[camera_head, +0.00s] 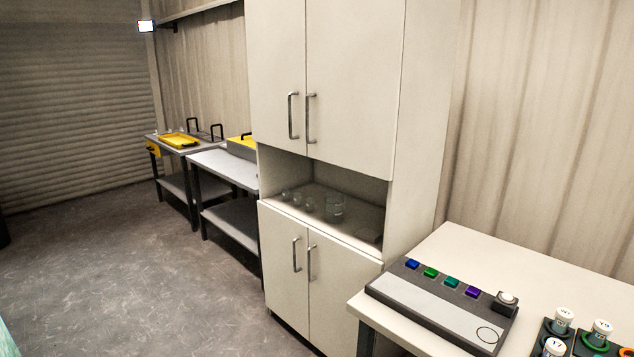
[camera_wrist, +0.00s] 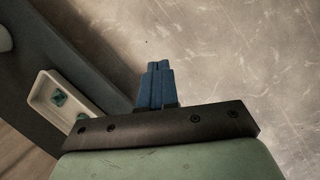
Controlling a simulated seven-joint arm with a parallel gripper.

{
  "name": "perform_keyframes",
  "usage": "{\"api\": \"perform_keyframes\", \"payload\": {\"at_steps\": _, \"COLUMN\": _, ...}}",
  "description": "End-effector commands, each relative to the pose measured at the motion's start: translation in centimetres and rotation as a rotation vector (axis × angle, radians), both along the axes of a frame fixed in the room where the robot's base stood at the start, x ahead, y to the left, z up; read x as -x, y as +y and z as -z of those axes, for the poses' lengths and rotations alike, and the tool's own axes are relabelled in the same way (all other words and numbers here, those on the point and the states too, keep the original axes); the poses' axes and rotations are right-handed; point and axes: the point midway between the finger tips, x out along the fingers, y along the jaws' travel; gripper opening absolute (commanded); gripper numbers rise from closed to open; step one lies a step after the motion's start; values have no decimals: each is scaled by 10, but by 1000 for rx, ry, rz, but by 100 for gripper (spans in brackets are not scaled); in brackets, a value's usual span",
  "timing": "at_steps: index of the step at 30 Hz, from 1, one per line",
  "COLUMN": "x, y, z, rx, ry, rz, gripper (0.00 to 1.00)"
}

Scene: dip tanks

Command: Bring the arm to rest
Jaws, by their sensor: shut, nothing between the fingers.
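My gripper (camera_wrist: 158,68) shows in the wrist view with its two blue fingers together and nothing between them. It hangs over bare grey floor (camera_wrist: 230,45), apart from any object. The gripper does not show in the head view. A sliver of pale green at the lower left edge of the head view is too little to identify.
A tall white cabinet (camera_head: 425,120) with glassware in its niche stands mid-view. At right, a table (camera_head: 560,275) bears a panel with coloured buttons (camera_head: 440,305) and several white-capped containers (camera_head: 601,330). Benches (camera_head: 228,168) with a yellow tray (camera_head: 179,140) stand behind.

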Motion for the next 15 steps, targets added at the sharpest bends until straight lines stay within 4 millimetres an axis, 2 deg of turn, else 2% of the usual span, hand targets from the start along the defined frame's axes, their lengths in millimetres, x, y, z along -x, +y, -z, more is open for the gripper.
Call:
{"api": "perform_keyframes", "payload": {"at_steps": 1, "x": 30, "y": -8, "z": 2, "rx": -4, "ry": 40, "rz": 27, "gripper": 0}}
{"api": "perform_keyframes", "payload": {"at_steps": 6, "x": 106, "y": -25, "z": 9, "rx": -20, "ry": 156, "rz": 102, "gripper": 0}}
{"api": "perform_keyframes", "payload": {"at_steps": 12, "x": 179, "y": -34, "z": 7, "rx": -40, "ry": 270, "rz": 180, "gripper": 0}}
{"api": "perform_keyframes", "payload": {"at_steps": 15, "x": 202, "y": -35, "z": 5, "rx": -48, "ry": 307, "rz": 206, "gripper": 0}}
